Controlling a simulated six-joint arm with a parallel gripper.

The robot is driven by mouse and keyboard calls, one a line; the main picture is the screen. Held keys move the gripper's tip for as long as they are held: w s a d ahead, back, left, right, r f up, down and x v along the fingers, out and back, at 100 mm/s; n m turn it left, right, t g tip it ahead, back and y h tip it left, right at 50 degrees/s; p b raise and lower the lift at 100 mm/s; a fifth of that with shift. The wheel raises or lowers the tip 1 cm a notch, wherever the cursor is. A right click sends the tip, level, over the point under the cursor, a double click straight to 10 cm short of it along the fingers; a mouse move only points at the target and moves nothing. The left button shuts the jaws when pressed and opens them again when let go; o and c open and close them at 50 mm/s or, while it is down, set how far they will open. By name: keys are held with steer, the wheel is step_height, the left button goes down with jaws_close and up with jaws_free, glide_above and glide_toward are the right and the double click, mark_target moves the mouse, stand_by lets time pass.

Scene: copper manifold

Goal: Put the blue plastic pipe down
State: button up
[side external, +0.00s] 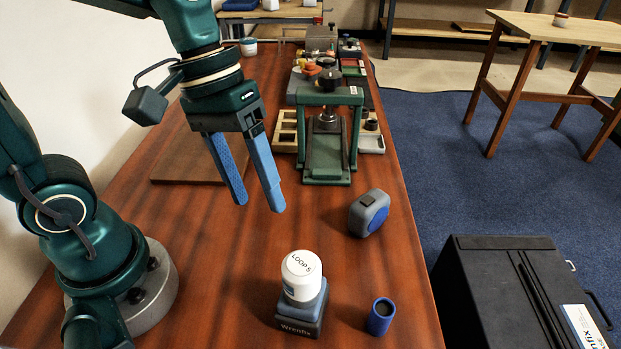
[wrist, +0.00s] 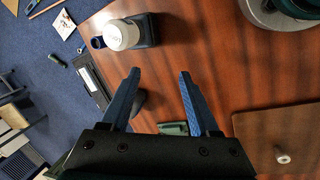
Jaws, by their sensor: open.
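The blue plastic pipe (side external: 381,316) is a short blue cylinder with a dark opening on top. It stands upright on the wooden table (side external: 230,275), near the front right edge. It also shows in the wrist view (wrist: 97,42), at upper left beside a white-topped container. My gripper (side external: 259,206) is open and empty, with two blue fingers pointing down above the table. It is apart from the pipe, farther back and to its left. In the wrist view my gripper (wrist: 159,72) shows bare wood between its fingers.
A white-capped container marked "LOOP 5" (side external: 301,275) sits on a dark block just left of the pipe. A grey and blue tape measure (side external: 369,213) lies behind it. A green press (side external: 328,150) and trays stand farther back. A brown board (side external: 185,160) lies at left.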

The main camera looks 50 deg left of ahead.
steer(key=s+a+r+m+t+y, duration=0.1)
steer(key=s+a+m+t+y, duration=0.1)
steer(key=a+t, duration=0.3)
steer(key=shift+s+a+r+m+y, duration=0.3)
steer(key=shift+a+m+y, duration=0.1)
steer(key=shift+m+y, duration=0.35)
stand_by(0.6)
